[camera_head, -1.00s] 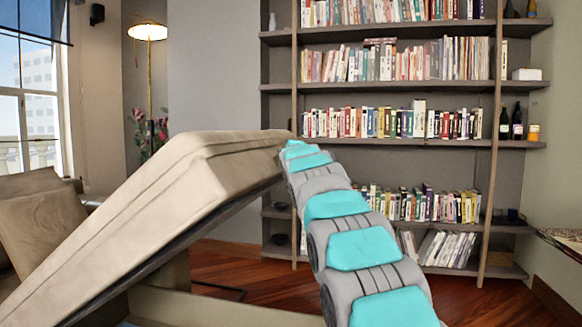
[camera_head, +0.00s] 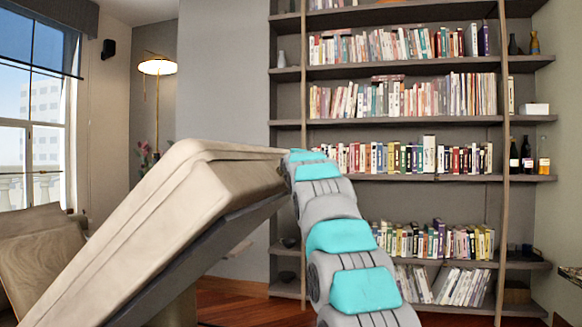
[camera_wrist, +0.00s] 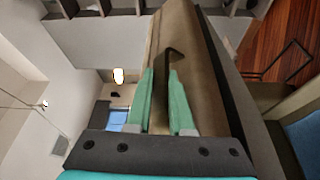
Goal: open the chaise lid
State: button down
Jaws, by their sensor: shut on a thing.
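The beige padded chaise lid (camera_head: 150,215) is tilted up steeply in the head view, its raised end at the upper right beside the end of my arm. Its dark underside shows along the lower right edge. In the wrist view the lid (camera_wrist: 205,75) fills the middle, running away between and past the green fingers of my gripper (camera_wrist: 160,95). The fingers are shut on the lid's edge, where a dark loop-like piece shows just ahead of them. In the head view my arm hides the gripper.
A tall bookshelf (camera_head: 400,185) with many books stands behind. A wooden-backed seat (camera_head: 45,255) is at the left, by the window (camera_head: 35,130). A lit floor lamp (camera_head: 157,68) stands at the back left.

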jog(key=shift+f, duration=0.1)
jog(key=c, duration=1.1)
grip_release()
jog(key=shift+s+d+f+b, duration=0.1)
jog(key=shift+s+b, duration=0.4)
jog(key=shift+s, duration=1.45)
jog(key=shift+s+d+b, duration=0.1)
jog(key=shift+s+b, duration=0.4)
jog(key=shift+s, duration=1.45)
